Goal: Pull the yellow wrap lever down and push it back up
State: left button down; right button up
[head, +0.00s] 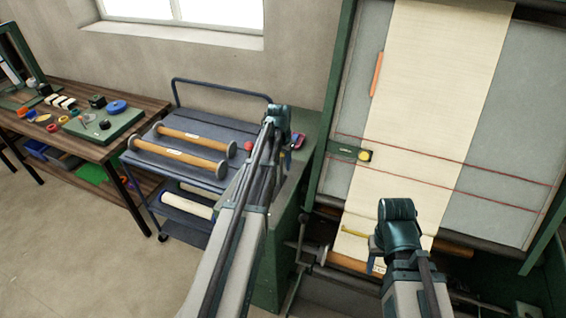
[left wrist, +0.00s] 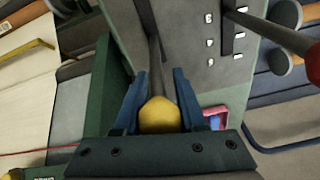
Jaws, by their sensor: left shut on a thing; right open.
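The yellow wrap lever shows in the left wrist view as a round yellow knob (left wrist: 160,115) on a dark shaft that runs up to a slot in a grey panel. My left gripper (head: 283,132) is at the green machine cabinet's top; in the left wrist view its blue fingers (left wrist: 160,80) are shut on the knob, one on each side. The gripper hides the yellow knob in the head view. My right gripper (head: 379,257) is open, in front of the lower end of the cream cloth (head: 425,80); its fingers are partly hidden.
A red-knobbed lever (left wrist: 310,62) stands beside the yellow one; its red knob also shows in the head view (head: 249,146). A cart with wooden rollers (head: 190,150) stands left of the cabinet (head: 270,275). A cluttered workbench (head: 150,88) is further left. The floor (head: 70,260) is clear.

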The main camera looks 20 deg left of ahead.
pick_arm(q)
jog(key=c, duration=0.9)
grip_release()
jog(key=o, duration=0.4)
jog(key=shift+w+f, duration=0.1)
jog(key=shift+f, duration=0.05)
jog(key=r+p, duration=0.4)
jog(key=s+r+p, duration=0.1)
jog(key=r+p, duration=0.4)
jog(key=s+r+p, duration=0.1)
jog(key=r+p, duration=0.3)
jog(key=r, duration=0.1)
jog(key=shift+p, duration=0.4)
jog(key=shift+f, duration=0.1)
